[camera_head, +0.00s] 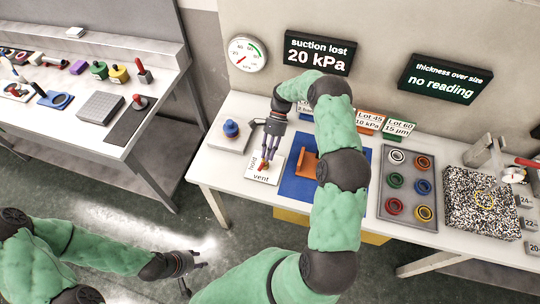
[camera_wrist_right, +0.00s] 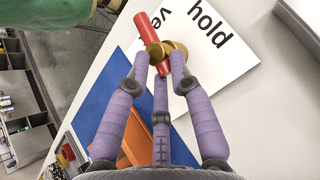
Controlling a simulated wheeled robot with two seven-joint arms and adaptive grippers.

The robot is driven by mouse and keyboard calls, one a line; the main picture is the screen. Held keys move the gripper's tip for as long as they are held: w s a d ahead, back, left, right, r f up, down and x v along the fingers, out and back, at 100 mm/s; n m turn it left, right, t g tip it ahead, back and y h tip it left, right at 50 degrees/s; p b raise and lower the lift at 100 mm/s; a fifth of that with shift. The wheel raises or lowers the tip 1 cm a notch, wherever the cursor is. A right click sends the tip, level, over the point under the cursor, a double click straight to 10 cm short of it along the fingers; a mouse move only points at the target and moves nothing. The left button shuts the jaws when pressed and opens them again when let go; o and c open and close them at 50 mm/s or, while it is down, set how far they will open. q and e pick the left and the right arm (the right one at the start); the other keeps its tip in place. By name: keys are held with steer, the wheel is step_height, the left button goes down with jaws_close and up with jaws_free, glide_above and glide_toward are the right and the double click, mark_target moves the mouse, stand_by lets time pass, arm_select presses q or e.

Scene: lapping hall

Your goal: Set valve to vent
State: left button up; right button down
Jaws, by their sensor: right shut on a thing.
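The valve has a red handle (camera_wrist_right: 144,26) on a brass hub (camera_wrist_right: 167,50), mounted on a white plate (camera_head: 260,178) printed "hold" and "vent". In the right wrist view the handle lies across the plate beside the partly covered "vent" print, with "hold" clear to the right. My right gripper (camera_head: 268,156) reaches down over the plate. Its purple fingers are closed around the handle and hub and partly hide them. The handle's exact setting is hard to tell. My left gripper (camera_head: 193,273) is open and empty, low over the floor, away from the table.
A screen (camera_head: 319,54) reads "suction lost 20 kPa", beside a round gauge (camera_head: 247,54). A blue mat (camera_head: 297,190) with an orange bracket (camera_head: 306,164) lies right of the plate. A blue-topped knob (camera_head: 231,129) stands left. A ring tray (camera_head: 409,215) is further right.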

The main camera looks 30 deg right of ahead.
steer(key=shift+w+a+f+n+g+h+b, duration=0.1)
steer(key=shift+a+f+n+g+h+b, duration=0.1)
steer(key=shift+n+g+h, duration=0.4)
steer(key=shift+w+a+f+n+g+h+b, duration=0.1)
steer(key=shift+a+f+n+g+h+b, duration=0.1)
steer(key=shift+n, duration=0.7)
steer(key=c, duration=1.4)
jaws_free()
steer(key=shift+o, duration=1.2)
steer(key=shift+w, duration=0.15)
steer(key=shift+r, duration=0.2)
steer(key=v, duration=1.2)
